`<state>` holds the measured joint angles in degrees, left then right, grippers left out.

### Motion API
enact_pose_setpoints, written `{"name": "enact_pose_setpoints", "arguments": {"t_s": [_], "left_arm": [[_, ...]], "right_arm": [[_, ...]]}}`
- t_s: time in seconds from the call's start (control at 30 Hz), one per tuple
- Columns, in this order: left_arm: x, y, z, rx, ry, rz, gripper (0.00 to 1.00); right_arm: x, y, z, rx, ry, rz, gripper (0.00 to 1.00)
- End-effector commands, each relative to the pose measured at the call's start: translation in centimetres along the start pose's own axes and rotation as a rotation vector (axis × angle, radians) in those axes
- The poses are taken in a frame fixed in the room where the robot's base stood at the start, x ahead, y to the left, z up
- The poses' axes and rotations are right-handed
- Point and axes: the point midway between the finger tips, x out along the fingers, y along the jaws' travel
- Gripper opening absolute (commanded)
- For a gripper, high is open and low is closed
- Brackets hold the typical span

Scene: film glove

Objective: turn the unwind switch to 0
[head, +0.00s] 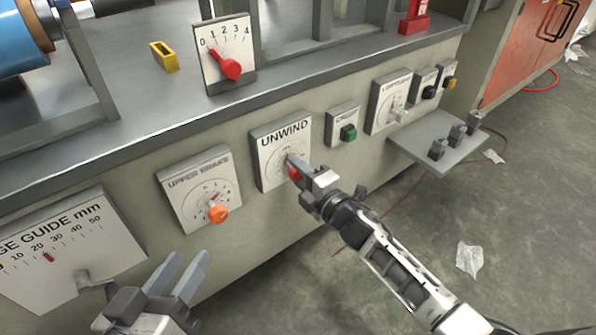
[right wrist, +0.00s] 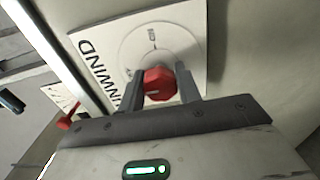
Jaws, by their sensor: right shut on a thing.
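The unwind switch is a white plate (head: 270,150) lettered UNWIND on the front of the machine, with a round dial and a red knob (head: 293,174). In the right wrist view the plate (right wrist: 190,30) appears turned sideways, and the red knob (right wrist: 158,83) sits between my fingers. My right gripper (head: 292,167) is shut on the red knob, with one finger on each side. The knob's pointer and most dial marks are hidden or too small to read. My left gripper (head: 186,276) is empty and open, low in front of the panel.
An orange-knobbed upper brake dial (head: 198,190) and an edge guide scale (head: 70,250) lie left of the switch. A green button (head: 348,133) and another dial (head: 392,100) lie right. A small shelf (head: 440,150) with levers juts out. A red lever (head: 229,68) stands above.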

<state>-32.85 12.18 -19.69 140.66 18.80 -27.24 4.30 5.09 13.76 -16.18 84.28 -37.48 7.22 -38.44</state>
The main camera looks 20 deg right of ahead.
Motion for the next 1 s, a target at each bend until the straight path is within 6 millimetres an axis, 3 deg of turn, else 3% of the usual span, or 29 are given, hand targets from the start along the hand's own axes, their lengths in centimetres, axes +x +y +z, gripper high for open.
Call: {"name": "enact_pose_setpoints", "arguments": {"t_s": [0.43,0.47,0.5,0.53,0.83,1.0], "left_arm": [[0.0,0.1,-0.1,0.0,0.004,0.002,0.36],[0.0,0.1,-0.1,0.0,0.004,0.002,0.36],[0.0,0.1,-0.2,0.0,0.004,0.002,0.36],[0.0,0.1,-0.2,0.0,0.004,0.002,0.36],[0.0,0.1,-0.3,0.002,0.006,0.002,0.36],[-0.1,0.2,-0.8,0.018,0.005,-0.005,0.36]], "right_arm": [[-0.1,-0.1,-0.1,-0.013,0.001,-0.002,0.11],[-0.1,-0.1,-0.1,-0.013,0.001,-0.002,0.39],[-0.1,-0.1,-0.1,-0.012,0.001,-0.002,0.5],[0.0,-0.1,0.0,-0.012,0.001,-0.002,0.55],[-0.2,0.0,0.0,-0.01,0.0,-0.001,0.55],[-1.9,0.0,0.0,-0.008,0.0,-0.003,0.55]]}}
